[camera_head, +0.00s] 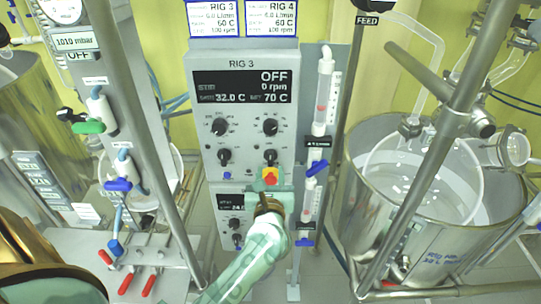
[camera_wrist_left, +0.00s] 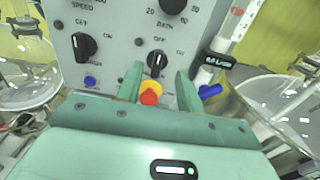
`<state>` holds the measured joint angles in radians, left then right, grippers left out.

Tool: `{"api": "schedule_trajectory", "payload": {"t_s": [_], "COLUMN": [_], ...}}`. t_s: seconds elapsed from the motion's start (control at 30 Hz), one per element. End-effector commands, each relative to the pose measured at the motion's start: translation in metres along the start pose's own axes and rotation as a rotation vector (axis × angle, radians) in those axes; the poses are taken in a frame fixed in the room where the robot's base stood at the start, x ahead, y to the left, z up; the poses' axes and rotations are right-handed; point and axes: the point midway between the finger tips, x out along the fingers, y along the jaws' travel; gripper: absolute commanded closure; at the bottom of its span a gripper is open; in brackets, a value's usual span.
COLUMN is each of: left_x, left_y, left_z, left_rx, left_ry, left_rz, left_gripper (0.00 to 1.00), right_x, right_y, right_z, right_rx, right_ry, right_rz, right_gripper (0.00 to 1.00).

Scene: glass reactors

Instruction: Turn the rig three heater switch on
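The rig three panel (camera_head: 245,110) is a grey box, and its display (camera_head: 243,87) reads OFF, 0 rpm, 32.0 C and 70 C. The heater switch (camera_head: 270,157) is the black lower right knob; it also shows in the left wrist view (camera_wrist_left: 157,62), its grip roughly upright near an OFF mark. My left gripper (camera_head: 270,186) is in front of the panel just below this switch. In the left wrist view, my left gripper (camera_wrist_left: 159,73) is open, a finger on either side of the switch in the picture. Contact cannot be told. My right gripper is not in view.
A red and yellow button (camera_head: 270,175) sits directly below the switch, close to my left fingers. The stir switch (camera_head: 224,157) is to the left. A glass tube with blue valves (camera_head: 317,168) stands right of the panel. A steel vessel (camera_head: 440,250) is further right.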

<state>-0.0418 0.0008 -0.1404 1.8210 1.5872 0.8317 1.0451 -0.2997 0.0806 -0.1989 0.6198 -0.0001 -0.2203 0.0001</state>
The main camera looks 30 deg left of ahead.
Motion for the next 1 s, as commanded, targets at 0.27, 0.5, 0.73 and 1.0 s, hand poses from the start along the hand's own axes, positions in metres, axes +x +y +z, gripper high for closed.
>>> {"api": "schedule_trajectory", "payload": {"t_s": [0.27, 0.5, 0.73, 1.0], "left_x": [0.059, 0.078, 0.079, 0.078], "left_y": [0.0, 0.0, 0.0, 0.0], "left_z": [-0.001, 0.0, 0.0, -0.002], "left_rx": [0.003, 0.004, 0.004, 0.004], "left_ry": [-0.002, -0.001, -0.001, 0.002], "left_rz": [0.0, -0.001, -0.001, -0.001], "left_gripper": [0.63, 0.63, 0.63, 1.0], "right_x": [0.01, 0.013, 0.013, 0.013], "right_y": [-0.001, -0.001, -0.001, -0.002], "right_z": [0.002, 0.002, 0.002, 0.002], "right_rx": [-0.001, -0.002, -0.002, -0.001], "right_ry": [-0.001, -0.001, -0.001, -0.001], "right_rz": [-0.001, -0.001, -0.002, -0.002], "right_gripper": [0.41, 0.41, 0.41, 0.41]}}
